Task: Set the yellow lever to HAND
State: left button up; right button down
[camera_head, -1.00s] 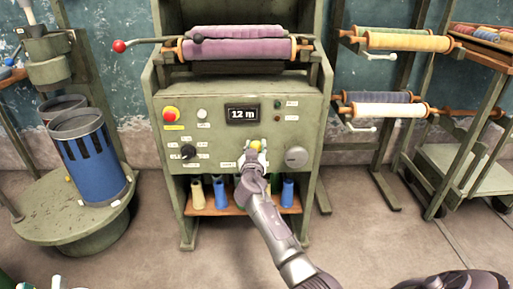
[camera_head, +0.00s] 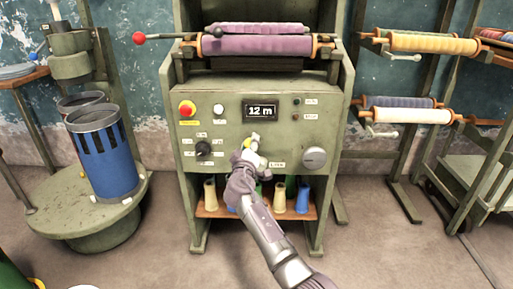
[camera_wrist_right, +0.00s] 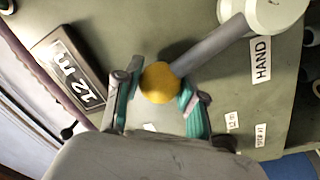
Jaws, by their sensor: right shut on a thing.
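The yellow lever's ball knob (camera_wrist_right: 160,82) sits between the teal-padded fingers of my right gripper (camera_wrist_right: 160,100) in the right wrist view. My right gripper is shut on it. Its grey shaft (camera_wrist_right: 208,45) runs up and right to a pale hub (camera_wrist_right: 276,12). The HAND label (camera_wrist_right: 261,60) is on the panel beside the shaft, and the shaft does not point straight at it. In the head view my right gripper (camera_head: 247,148) is at the panel below the display and hides much of the lever. My left gripper is not in view.
The green panel (camera_head: 225,140) carries a 12 m display (camera_head: 261,111), a red button (camera_head: 187,108), a black knob (camera_head: 203,148) and a grey dial (camera_head: 314,158). Cones (camera_head: 302,198) stand on the shelf below. A blue bin (camera_head: 104,160) stands left; fabric-roll racks (camera_head: 435,43) stand right.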

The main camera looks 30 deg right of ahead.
jog(key=shift+w+a+f+n, duration=0.3)
jog(key=shift+a+n, duration=0.2)
jog(key=shift+n, duration=0.2)
jog(key=c, duration=0.7)
grip_release()
jog(key=shift+a, duration=0.1)
jog(key=shift+o, duration=0.2)
jog(key=shift+s, duration=0.1)
jog(key=v, duration=1.2)
jog(key=shift+f, duration=0.1)
